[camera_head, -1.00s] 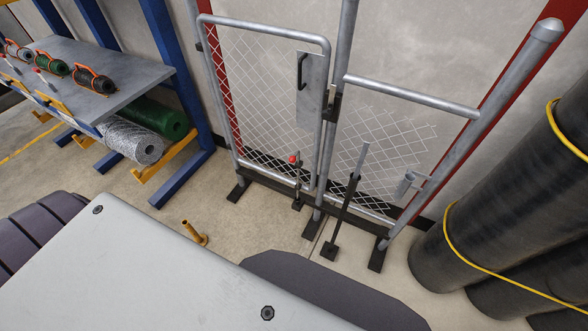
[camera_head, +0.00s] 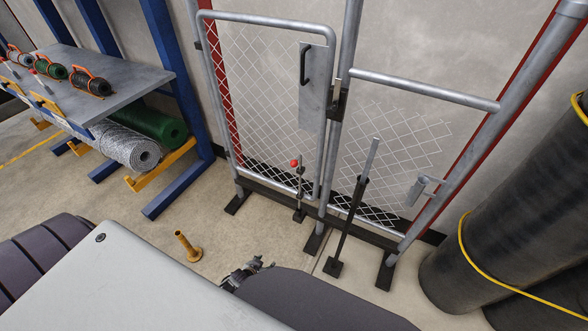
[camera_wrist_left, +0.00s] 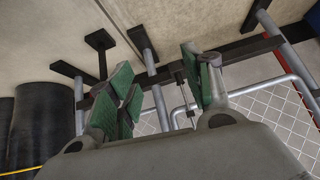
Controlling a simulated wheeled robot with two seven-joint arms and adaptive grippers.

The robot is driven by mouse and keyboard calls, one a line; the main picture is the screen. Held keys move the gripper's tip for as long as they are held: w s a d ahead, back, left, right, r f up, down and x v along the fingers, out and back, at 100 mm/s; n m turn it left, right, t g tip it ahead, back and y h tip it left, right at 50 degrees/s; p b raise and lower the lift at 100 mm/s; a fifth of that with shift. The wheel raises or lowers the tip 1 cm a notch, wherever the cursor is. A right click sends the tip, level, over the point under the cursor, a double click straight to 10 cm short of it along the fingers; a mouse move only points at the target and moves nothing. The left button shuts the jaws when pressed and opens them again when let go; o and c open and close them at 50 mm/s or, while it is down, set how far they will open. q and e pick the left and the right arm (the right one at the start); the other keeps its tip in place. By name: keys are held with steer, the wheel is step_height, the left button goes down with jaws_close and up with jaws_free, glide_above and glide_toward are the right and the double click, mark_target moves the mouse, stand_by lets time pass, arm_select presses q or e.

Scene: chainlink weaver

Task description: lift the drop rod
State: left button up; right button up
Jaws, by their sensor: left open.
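The drop rod is a thin upright rod (camera_head: 299,187) with a red ball knob (camera_head: 295,163), at the bottom of the left gate leaf (camera_head: 265,100) in the head view. My left gripper (camera_head: 245,272) shows partly beyond my own arm, nearer to me and lower left of the rod, apart from it. In the left wrist view its green-padded fingers (camera_wrist_left: 162,85) are spread with nothing held between them. A thin rod that looks like the drop rod (camera_wrist_left: 185,92) shows beyond the gap between the fingers. My right gripper is not in view.
A dark stand with a grey upright bar (camera_head: 347,222) stands right of the rod. A yellow post (camera_head: 188,246) rises from the floor at left. Black rolls (camera_head: 520,220) stand at right, and a blue rack (camera_head: 180,80) at left.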

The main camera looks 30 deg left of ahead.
arm_select(q)
steer(key=w+a+r+t+b, duration=0.2)
steer(key=w+r+t+b, duration=0.15)
steer(key=w+r, duration=0.45)
steer(key=t+b, duration=0.7)
steer(key=b, duration=0.5)
glide_toward(294, 163)
steer(key=s, duration=0.2)
steer(key=a, duration=0.1)
steer(key=shift+s+f+h, duration=0.3)
steer(key=shift+s+h, duration=0.1)
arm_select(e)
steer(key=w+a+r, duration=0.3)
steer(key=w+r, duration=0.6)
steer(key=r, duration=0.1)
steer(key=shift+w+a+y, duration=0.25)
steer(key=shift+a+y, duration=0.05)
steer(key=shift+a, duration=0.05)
arm_select(q)
steer(key=shift+w, duration=0.1)
